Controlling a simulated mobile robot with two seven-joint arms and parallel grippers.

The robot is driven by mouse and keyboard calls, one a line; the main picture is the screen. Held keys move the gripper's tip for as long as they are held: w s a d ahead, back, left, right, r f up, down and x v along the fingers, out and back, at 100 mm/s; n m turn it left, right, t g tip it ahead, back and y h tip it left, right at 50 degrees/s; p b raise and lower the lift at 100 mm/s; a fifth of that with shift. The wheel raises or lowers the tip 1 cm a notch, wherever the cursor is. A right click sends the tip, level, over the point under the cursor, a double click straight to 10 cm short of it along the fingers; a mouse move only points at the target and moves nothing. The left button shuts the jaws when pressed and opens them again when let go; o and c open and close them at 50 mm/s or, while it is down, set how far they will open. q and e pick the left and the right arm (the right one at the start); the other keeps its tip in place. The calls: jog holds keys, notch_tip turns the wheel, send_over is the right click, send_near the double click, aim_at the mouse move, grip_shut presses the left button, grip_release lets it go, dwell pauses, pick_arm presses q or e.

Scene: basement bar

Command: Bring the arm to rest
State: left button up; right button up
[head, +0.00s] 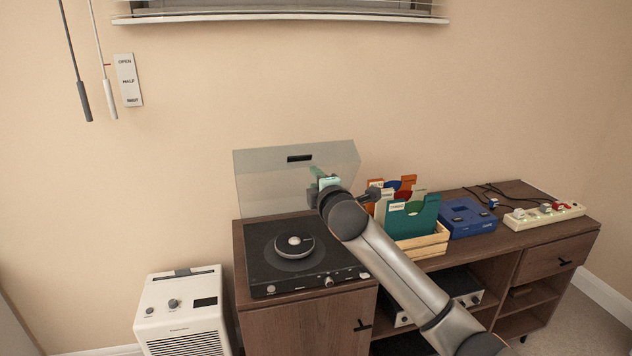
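My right arm comes in from the lower right, and its gripper (318,180) is over the back right of the turntable (262,268), in front of its raised clear lid (258,185). The gripper points away from me, and the wrist hides most of its fingers, so I cannot tell whether it is open or shut. A small pale green patch shows at its tip; I cannot tell what it is. I cannot tell whether the gripper touches the lid. My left gripper is not in view.
A wooden crate of record sleeves (425,243) stands close right of my wrist on the sideboard (292,322). Beyond it are a blue box (466,218) and a power strip (545,216) with cables. A white appliance (180,310) stands at left. Blind cords (76,70) hang upper left.

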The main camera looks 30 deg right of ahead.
dwell(0.3)
jog(key=s+a+f+m+g+y, duration=0.1)
jog(key=s+a+f, duration=0.3)
jog(key=f, duration=0.5)
jog(key=s+a+f+m+g+y, duration=0.1)
jog(key=s+a+f+m+y, duration=0.2)
jog(key=f, duration=0.5)
jog(key=s+a+f+g, duration=0.1)
jog(key=s+a+f, duration=0.35)
jog(key=f, duration=0.45)
jog(key=s+a+f+m+g, duration=0.1)
jog(key=s+a+f+m, duration=0.1)
jog(key=s, duration=0.7)
jog(key=s+a+f+m+g+y, duration=0.1)
jog(key=s+a+f+m, duration=0.1)
jog(key=s+f+m, duration=0.2)
jog(key=s+a+f+m+g+y, duration=0.1)
jog(key=s+a+f+m, duration=0.1)
jog(key=s+f, duration=0.6)
jog(key=s+m+p, duration=0.1)
jog(key=s, duration=0.5)
jog(key=shift+s+f+g, duration=0.25)
jog(key=shift+g, duration=0.15)
jog(key=shift+d, duration=0.1)
